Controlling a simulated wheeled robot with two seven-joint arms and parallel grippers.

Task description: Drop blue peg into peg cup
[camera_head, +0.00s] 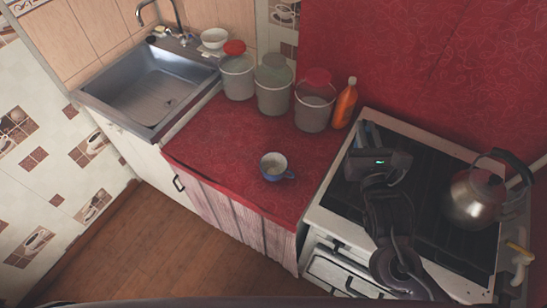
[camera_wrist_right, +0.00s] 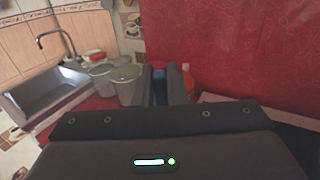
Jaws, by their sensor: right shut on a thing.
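A small cup (camera_head: 284,176), blue outside and pale inside with a handle on its right, stands upright on the red counter. It is the only cup I see there, and I take it as the peg cup. My right gripper (camera_head: 366,134) is over the stove, to the right of the cup and apart from it. In the right wrist view my right gripper (camera_wrist_right: 159,88) is shut on the blue peg (camera_wrist_right: 159,70), whose top shows between the fingers. The peg's lower part is hidden. My left gripper is not in view.
Several lidded buckets (camera_head: 273,94) and an orange bottle (camera_head: 345,103) stand along the back of the red counter (camera_head: 225,140). A steel kettle (camera_head: 474,195) sits on the stove (camera_head: 328,212) at right. A sink (camera_head: 150,92) is at left. The counter around the cup is clear.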

